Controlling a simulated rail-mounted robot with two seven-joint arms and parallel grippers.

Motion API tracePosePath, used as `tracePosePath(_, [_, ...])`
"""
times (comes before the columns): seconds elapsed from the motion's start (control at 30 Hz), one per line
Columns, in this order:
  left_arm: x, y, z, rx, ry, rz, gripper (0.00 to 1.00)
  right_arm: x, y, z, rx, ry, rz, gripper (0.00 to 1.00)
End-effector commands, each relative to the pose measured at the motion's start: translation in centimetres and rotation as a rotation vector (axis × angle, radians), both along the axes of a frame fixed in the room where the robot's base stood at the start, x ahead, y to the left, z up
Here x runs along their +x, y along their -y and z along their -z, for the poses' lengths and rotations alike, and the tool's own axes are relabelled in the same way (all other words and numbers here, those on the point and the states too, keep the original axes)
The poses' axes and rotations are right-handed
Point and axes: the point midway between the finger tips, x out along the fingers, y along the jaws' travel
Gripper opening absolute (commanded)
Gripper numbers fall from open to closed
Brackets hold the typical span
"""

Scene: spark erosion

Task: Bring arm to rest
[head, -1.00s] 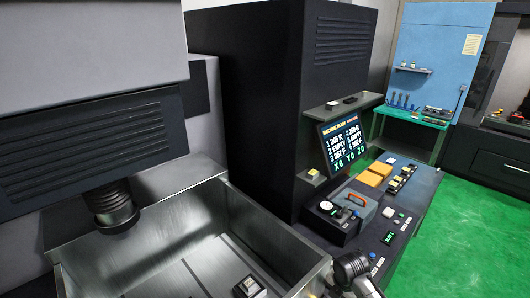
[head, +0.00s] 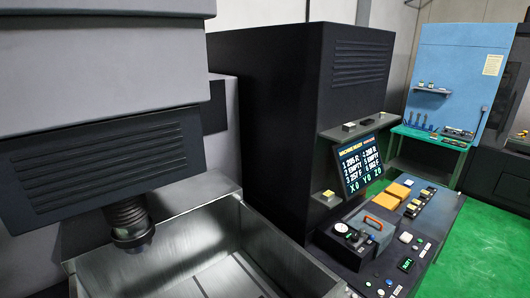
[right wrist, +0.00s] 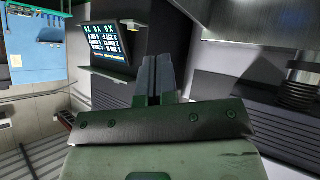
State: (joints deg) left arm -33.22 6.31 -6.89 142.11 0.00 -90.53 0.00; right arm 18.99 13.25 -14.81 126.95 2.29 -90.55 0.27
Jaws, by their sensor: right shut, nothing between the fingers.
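My right gripper (right wrist: 157,78) shows in the right wrist view with its two fingers together and nothing between them. It is in the air; the display screen (right wrist: 108,42) is left of it and the machine's dark ribbed spindle (right wrist: 297,85) is at the right. In the head view neither gripper shows. There the spindle (head: 128,220) hangs over the steel tank (head: 222,240), and the screen (head: 361,170) stands above the control console (head: 395,240).
The console carries orange blocks, buttons and a small box with a red handle (head: 381,224). A green bench (head: 432,140) with tools stands against a blue panel (head: 455,70) at the back right. The green floor (head: 480,240) right of the console is clear.

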Motion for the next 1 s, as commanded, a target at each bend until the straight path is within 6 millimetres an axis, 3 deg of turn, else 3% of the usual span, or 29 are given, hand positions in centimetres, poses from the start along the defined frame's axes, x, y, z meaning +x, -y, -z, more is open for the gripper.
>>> tracePosePath(0.03, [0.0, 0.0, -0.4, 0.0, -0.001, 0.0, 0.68, -2.5, 0.2, 0.9, 0.021, -0.01, 0.011, 0.0])
tracePosePath(0.2, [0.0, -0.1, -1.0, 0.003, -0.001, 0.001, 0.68, -9.8, 1.0, 4.6, 0.075, -0.087, 0.052, 0.0])
tracePosePath(0.5, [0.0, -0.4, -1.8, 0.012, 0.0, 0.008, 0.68, -21.5, 1.6, 13.8, 0.117, -0.401, 0.115, 0.0])
tracePosePath(0.6, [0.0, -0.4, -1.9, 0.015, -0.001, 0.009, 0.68, -24.8, 1.5, 15.9, 0.119, -0.489, 0.123, 0.0])
tracePosePath(0.8, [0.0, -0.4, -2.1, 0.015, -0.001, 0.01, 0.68, -28.8, 1.4, 17.9, 0.117, -0.594, 0.13, 0.0])
tracePosePath(1.0, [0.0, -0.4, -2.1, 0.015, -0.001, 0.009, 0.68, -29.5, 1.4, 18.3, 0.116, -0.611, 0.13, 0.0])
